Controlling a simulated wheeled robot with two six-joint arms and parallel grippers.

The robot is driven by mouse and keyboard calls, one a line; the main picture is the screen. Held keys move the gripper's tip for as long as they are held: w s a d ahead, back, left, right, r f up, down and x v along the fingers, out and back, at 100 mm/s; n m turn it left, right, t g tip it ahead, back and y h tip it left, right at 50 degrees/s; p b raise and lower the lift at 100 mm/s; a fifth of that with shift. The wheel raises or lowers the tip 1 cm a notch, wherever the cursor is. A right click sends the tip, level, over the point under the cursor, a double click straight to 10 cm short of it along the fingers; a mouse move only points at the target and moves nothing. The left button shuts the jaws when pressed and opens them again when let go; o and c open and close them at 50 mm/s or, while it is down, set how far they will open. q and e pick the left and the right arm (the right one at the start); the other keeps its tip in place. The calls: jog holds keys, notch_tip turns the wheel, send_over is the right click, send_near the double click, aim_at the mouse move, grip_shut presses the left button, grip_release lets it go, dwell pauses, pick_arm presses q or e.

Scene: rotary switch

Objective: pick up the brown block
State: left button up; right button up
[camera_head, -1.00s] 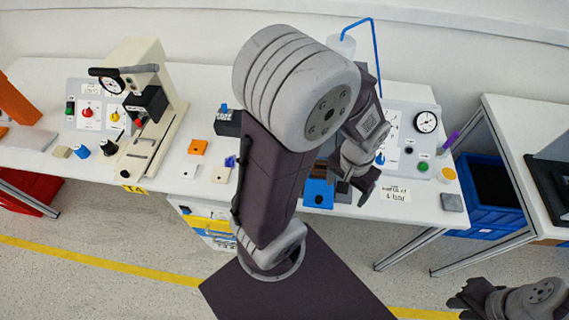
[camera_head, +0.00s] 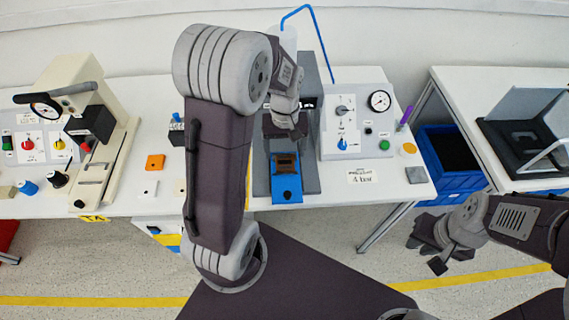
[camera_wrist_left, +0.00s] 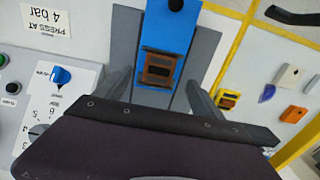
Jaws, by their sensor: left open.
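The brown block (camera_head: 286,162) sits in the blue holder (camera_head: 287,189) on the dark grey plate of the bench. In the left wrist view the block (camera_wrist_left: 158,70) shows as a brown piece with a darker middle, and the blue holder (camera_wrist_left: 172,28) lies around it. My left gripper (camera_head: 288,128) is above the plate, close to the block in the head view. In the left wrist view its fingers (camera_wrist_left: 160,88) are spread on either side of the block, with nothing held. My right gripper (camera_head: 432,253) is off the bench at the lower right; its jaw gap is unclear.
A panel with a gauge (camera_head: 380,101) and blue knob stands right of the plate. A press (camera_head: 80,115) stands at the left. An orange block (camera_head: 155,162) and small pieces lie between. A clear bottle with a blue tube (camera_head: 306,12) is behind the plate.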

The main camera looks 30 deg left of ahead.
aim_at(285, 164)
pick_arm(q)
notch_tip(285, 164, down, 6)
jog(key=shift+d+r+b, duration=0.1)
jog(key=shift+r+b, duration=0.15)
jog(key=shift+b, duration=0.15)
jog(key=c, duration=1.5)
jog(key=shift+r, duration=0.1)
jog(key=r, duration=0.3)
jog(key=r+p, duration=0.1)
jog(key=shift+d+r, duration=0.25)
jog(key=shift+d, duration=0.05)
jog(key=s+d+r, duration=0.1)
jog(key=d+r, duration=0.1)
jog(key=d, duration=0.1)
jog(key=s+d+r, duration=0.1)
jog(key=d+r, duration=0.1)
jog(key=d, duration=0.2)
jog(key=s+d+r, duration=0.1)
jog(key=d+r, duration=0.1)
jog(key=d, duration=0.1)
jog(key=shift+d+r+p, duration=0.2)
jog(key=shift+d+p, duration=0.1)
jog(key=shift+d, duration=0.05)
